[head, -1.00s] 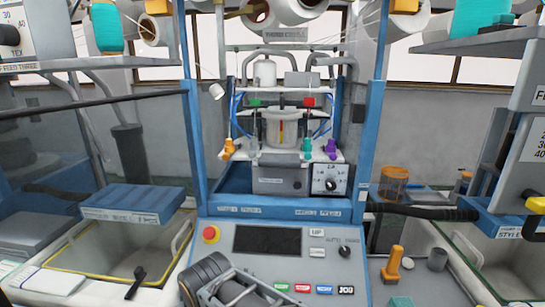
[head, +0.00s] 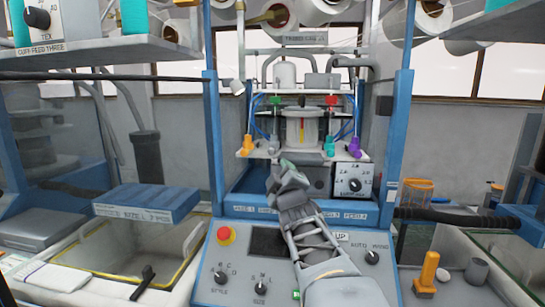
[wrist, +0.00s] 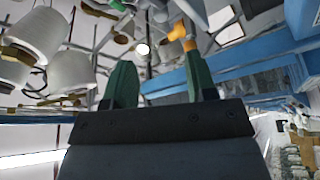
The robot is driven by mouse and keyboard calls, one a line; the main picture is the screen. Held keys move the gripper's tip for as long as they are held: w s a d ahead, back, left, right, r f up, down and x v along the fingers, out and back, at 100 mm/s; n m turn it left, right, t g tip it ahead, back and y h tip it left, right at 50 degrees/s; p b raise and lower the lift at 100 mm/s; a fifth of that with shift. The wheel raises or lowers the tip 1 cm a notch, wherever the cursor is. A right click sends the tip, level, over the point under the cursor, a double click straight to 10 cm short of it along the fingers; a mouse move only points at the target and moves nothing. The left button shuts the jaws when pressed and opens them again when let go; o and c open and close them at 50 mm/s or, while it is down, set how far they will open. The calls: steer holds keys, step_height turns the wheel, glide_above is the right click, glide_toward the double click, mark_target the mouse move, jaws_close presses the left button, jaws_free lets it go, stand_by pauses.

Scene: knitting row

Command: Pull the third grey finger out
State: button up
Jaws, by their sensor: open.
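A row of small coloured feed fingers stands on the white shelf of the knitting machine in the head view. A yellow finger (head: 247,146) is at left, a grey finger (head: 275,146) beside it, then a teal finger (head: 329,147) and a purple finger (head: 354,147) at right. My gripper (head: 278,172) is just below and in front of the grey one, partly covering the shelf edge. In the wrist view my gripper (wrist: 158,70) has two green fingers apart with nothing clearly between them. An orange-yellow piece (wrist: 181,36) shows beyond, near the right fingertip.
A dial box (head: 353,181) sits right of the gripper under the shelf. The control panel (head: 215,265) with a red stop button (head: 225,236) lies below my arm. Blue posts (head: 402,140) stand either side. Yarn cones (wrist: 65,72) hang in the wrist view.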

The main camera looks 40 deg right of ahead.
mark_target(272, 152)
steer(key=p+x, duration=0.3)
steer(key=x, duration=0.8)
steer(key=shift+w+d+r, duration=0.1)
steer(key=shift+w, duration=0.25)
steer(key=shift+c, duration=0.2)
jaws_close()
